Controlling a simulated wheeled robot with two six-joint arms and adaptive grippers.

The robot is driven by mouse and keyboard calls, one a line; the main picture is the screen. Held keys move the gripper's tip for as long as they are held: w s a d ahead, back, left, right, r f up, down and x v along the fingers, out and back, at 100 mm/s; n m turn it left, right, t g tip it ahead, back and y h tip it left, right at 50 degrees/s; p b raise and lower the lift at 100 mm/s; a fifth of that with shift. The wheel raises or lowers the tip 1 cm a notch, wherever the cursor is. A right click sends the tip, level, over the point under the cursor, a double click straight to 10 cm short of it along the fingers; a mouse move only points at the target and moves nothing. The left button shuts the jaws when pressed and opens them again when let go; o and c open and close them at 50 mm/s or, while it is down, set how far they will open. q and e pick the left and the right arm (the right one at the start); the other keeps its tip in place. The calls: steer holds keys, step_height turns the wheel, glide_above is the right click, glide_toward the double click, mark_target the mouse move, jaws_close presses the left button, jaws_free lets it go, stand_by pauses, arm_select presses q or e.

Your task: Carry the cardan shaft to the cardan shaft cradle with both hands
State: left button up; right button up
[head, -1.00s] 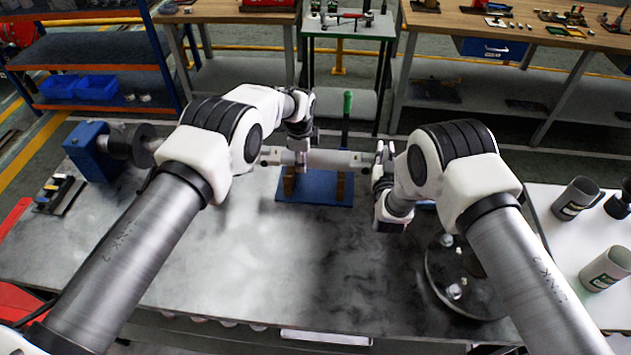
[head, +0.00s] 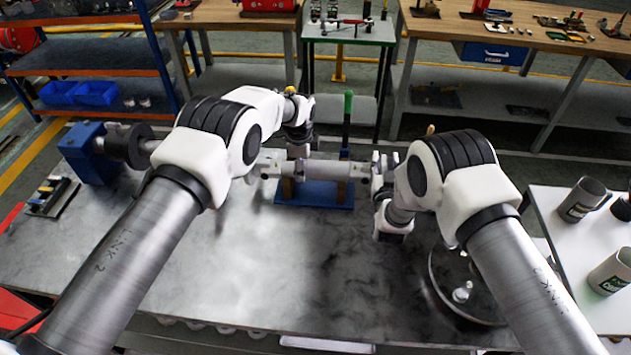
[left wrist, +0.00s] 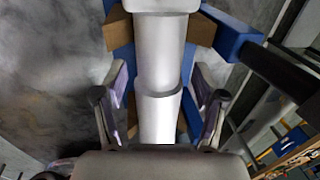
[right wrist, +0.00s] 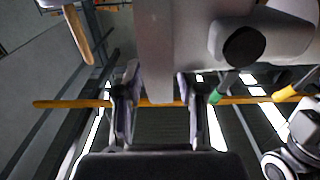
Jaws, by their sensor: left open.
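The cardan shaft (head: 328,169), a long grey tube with yoke ends, lies crosswise over the blue cradle (head: 316,197) with brown blocks. It appears to rest on the blocks. My left gripper (head: 299,154) is above the shaft's left part. In the left wrist view its open fingers (left wrist: 161,120) stand on both sides of the shaft (left wrist: 160,60), with gaps. My right gripper (head: 382,172) is at the shaft's right end. In the right wrist view its fingers (right wrist: 158,108) flank a grey end part (right wrist: 162,45); I cannot tell whether they press on it.
A green-topped post (head: 347,120) stands just behind the shaft. A blue stand with a dark roller (head: 128,147) is at the left, and a round dark plate (head: 480,290) is at the right. The metal table (head: 250,265) is clear in front.

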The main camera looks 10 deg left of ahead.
steer(key=shift+s+r, duration=0.1)
steer(key=shift+s, duration=0.1)
arm_select(q)
step_height(320, 180, up, 11)
steer(key=s, duration=0.2)
steer(key=shift+f, duration=0.15)
arm_select(e)
steer(key=s, duration=0.7)
steer(key=shift+s, duration=0.25)
